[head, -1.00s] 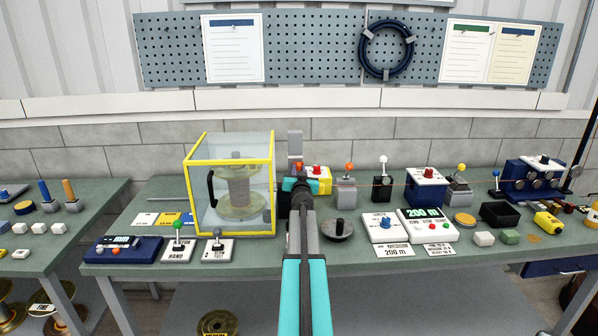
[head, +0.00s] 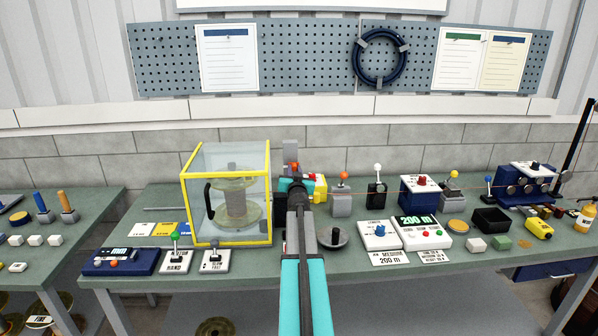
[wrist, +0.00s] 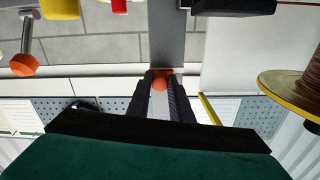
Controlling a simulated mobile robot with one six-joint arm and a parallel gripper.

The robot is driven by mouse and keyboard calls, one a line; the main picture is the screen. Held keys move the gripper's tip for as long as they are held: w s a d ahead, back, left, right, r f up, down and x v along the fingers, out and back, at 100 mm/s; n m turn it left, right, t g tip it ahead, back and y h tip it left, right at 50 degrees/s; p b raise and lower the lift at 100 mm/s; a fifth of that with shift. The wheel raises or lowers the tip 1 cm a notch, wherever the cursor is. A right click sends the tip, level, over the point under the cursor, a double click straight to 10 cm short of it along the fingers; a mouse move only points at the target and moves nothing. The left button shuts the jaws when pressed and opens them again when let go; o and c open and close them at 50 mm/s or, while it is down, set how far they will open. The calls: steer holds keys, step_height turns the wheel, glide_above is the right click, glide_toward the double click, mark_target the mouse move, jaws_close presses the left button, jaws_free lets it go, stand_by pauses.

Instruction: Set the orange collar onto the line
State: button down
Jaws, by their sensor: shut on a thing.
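An orange rounded piece (wrist: 160,80) sits between the fingers of my gripper (wrist: 160,90) in the wrist view. It looks like the orange collar, but its shape is mostly hidden. In the head view my gripper (head: 296,185) reaches forward over the bench, its jaws shut at the orange piece (head: 294,166). I cannot make out a marked line on the plate.
A yellow-framed clear box (head: 226,147) with a spool stands close left of my gripper. An orange-knobbed lever (head: 343,176) and a dark round knob (head: 334,232) are close on the right. Switch boxes fill the bench front.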

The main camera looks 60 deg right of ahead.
steer(key=shift+r, duration=0.2)
steer(key=c, duration=1.6)
jaws_free()
steer(key=shift+f, duration=0.1)
steer(key=shift+o, duration=0.2)
steer(key=v, duration=1.3)
steer(key=shift+s+a, duration=0.2)
steer(key=shift+a, duration=0.15)
